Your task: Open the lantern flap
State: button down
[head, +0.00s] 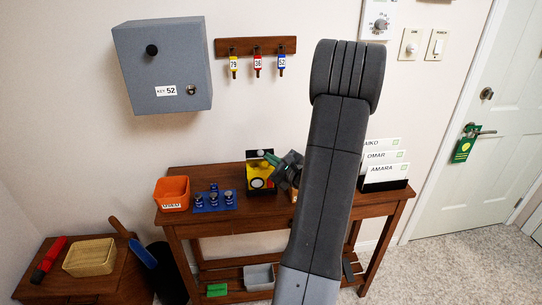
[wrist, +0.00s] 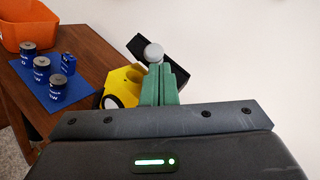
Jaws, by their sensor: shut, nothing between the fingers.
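The lantern (head: 257,184) is yellow with a black panel and a round pale lens, standing on the wooden table. In the wrist view its yellow body (wrist: 120,80) shows left of my fingers. A black flap (wrist: 184,66) with a round grey knob (wrist: 153,53) is at its top; it looks tilted up from the body, but how far I cannot tell. My gripper (head: 268,156) is at the lantern's top right. Its green fingers (wrist: 160,68) are shut and empty, right by the knob; whether they touch it I cannot tell. The fingers hide part of the lantern and flap.
Left of the lantern are a blue mat (head: 226,207) with several batteries and an orange bin (head: 172,193). Right of my arm stands a card rack (head: 386,185). A grey key box (head: 162,70) and key hooks (head: 256,46) are on the wall above.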

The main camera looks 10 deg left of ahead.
jog(key=w+r+g+p, duration=0.1)
jog(key=p, duration=0.1)
jog(key=w+r+m+g+h+p, duration=0.1)
jog(key=p, duration=0.1)
jog(key=a+r+g+h+p, duration=0.1)
jog(key=shift+w+r+m+p, duration=0.3)
jog(key=shift+w+r+p, duration=0.05)
jog(key=shift+w+p, duration=0.05)
jog(key=shift+w+a+r+b, duration=0.25)
jog(key=shift+w+a+b, duration=0.05)
jog(key=shift+w, duration=0.75)
jog(key=shift+w+a+r+b, duration=0.25)
jog(key=shift+w+r, duration=0.05)
jog(key=shift+w, duration=0.7)
jog(key=shift+w+a+r+b, duration=0.25)
jog(key=shift+w+a+b, duration=0.05)
jog(key=shift+w, duration=0.75)
